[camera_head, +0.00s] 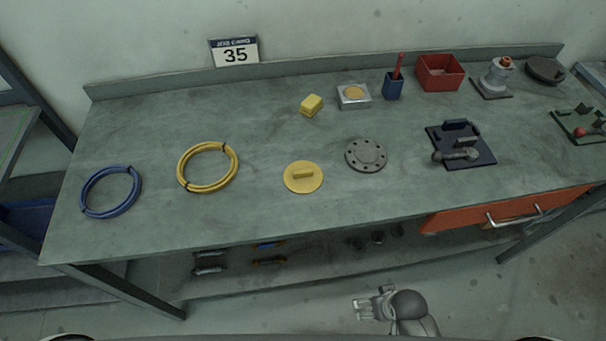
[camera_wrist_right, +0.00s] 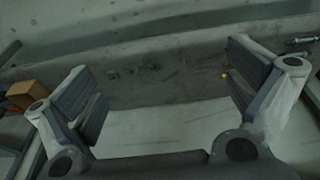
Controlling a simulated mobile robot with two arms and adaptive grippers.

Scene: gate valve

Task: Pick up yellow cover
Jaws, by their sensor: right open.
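The yellow cover (camera_head: 304,178) is a flat round disc with a raised bar handle. It lies flat on the grey-green workbench (camera_head: 250,215), near the front edge at the middle in the head view. My right gripper (camera_head: 362,309) is in front of the bench, at the bottom of the head view, low and away from the cover. In the right wrist view my right gripper (camera_wrist_right: 165,95) is open with nothing between its fingers. The cover is not seen in the right wrist view. My left gripper is not in view.
A grey flange (camera_head: 367,156) lies right of the cover, and a yellow hose coil (camera_head: 207,167) lies left. A yellow block (camera_head: 311,105) is behind it. A dark clamp plate (camera_head: 461,146) is farther right. An orange drawer (camera_head: 505,210) hangs below the bench top.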

